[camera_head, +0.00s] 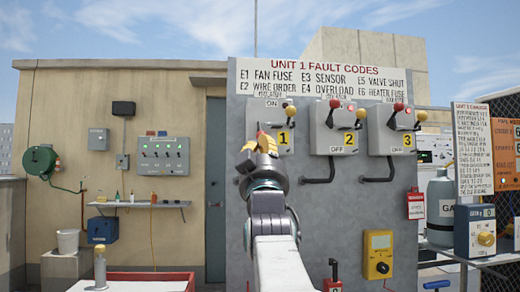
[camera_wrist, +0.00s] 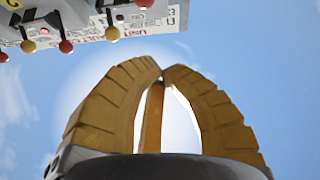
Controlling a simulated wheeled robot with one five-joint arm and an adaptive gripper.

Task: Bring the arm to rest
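My gripper (camera_head: 262,142) is raised in front of the grey panel, its yellow fingers pointing up beside the number 1 switch box (camera_head: 272,114). In the wrist view my gripper (camera_wrist: 163,76) has its two curved yellow fingers meeting at the tips, with sky behind them. A narrow yellow-brown strip shows between the fingers, and I see no held object. In the head view my gripper hides part of box 1, so I cannot tell whether they touch.
Switch boxes 2 (camera_head: 337,127) and 3 (camera_head: 391,129) are to the right on the grey panel (camera_head: 330,215). A yellow meter (camera_head: 378,254) is below them. A gas cylinder (camera_head: 440,207) stands right. A wall shelf (camera_head: 140,204) and a red-edged tray (camera_head: 150,277) are left.

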